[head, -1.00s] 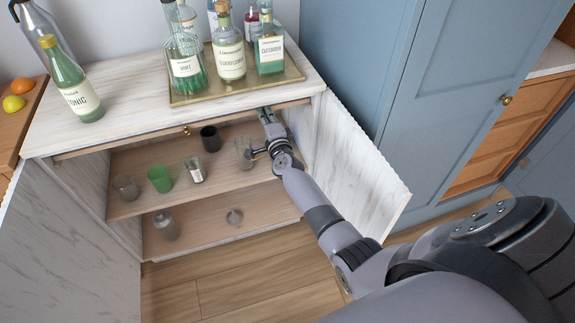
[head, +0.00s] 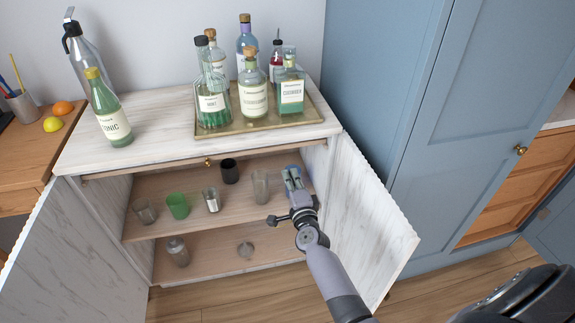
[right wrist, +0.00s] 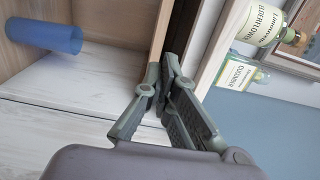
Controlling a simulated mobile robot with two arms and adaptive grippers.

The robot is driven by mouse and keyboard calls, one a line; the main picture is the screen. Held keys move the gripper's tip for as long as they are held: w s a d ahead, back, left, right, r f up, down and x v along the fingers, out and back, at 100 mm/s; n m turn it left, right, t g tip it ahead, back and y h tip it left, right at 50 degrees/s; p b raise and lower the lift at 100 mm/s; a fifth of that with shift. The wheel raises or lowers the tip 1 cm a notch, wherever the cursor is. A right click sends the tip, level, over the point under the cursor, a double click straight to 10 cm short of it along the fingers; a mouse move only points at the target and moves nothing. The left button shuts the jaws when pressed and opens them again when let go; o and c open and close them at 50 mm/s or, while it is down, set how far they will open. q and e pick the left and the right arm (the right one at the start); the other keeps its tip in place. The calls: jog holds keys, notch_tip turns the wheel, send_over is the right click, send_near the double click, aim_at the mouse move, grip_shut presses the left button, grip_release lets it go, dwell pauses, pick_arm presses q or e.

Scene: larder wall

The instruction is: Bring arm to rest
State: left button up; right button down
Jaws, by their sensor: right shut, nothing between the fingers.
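My right gripper (head: 292,180) is at the mouth of the open cabinet (head: 95,158), near its right side, in the head view. Its fingers are shut with nothing between them. In the right wrist view the shut fingers (right wrist: 168,88) show in front of the cabinet's inside. A clear glass (head: 261,187) stands on the upper shelf just left of the gripper, apart from it. A bluish glass (right wrist: 45,36) shows in the right wrist view, apart from the fingers. My left gripper is in neither view.
The open right door (head: 365,215) stands close to my right arm; the left door (head: 75,265) is open too. Several glasses, including a green one (head: 178,206), stand on the shelves. A gold tray (head: 235,127) with several bottles and a tonic bottle (head: 108,115) stand on top.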

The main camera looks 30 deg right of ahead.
jog(key=s+a+f+n+g+y, duration=0.2)
jog(key=s+a+f+n+g, duration=0.15)
jog(key=s+f, duration=0.5)
jog(key=s+a+f+n+g+y, duration=0.1)
jog(key=s+a+f+n+g, duration=0.3)
jog(key=f, duration=0.8)
jog(key=s+a+f+n+g+y, duration=0.1)
jog(key=s+a+f+n+y, duration=0.1)
jog(key=s+f+n, duration=0.5)
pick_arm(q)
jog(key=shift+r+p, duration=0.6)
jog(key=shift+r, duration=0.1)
pick_arm(e)
jog(key=s+d+f+n+g, duration=0.1)
jog(key=s+f+n+g, duration=0.1)
jog(key=s+f, duration=0.4)
jog(key=s+d+f+n+g, duration=0.1)
jog(key=s+f+n+g, duration=0.2)
jog(key=s, duration=1.4)
jog(key=s+d+f+n+g+h, duration=0.1)
jog(key=s+f+n+g, duration=0.2)
jog(key=s+f, duration=0.6)
jog(key=s, duration=0.3)
jog(key=shift+s+n, duration=0.25)
jog(key=shift+n, duration=0.1)
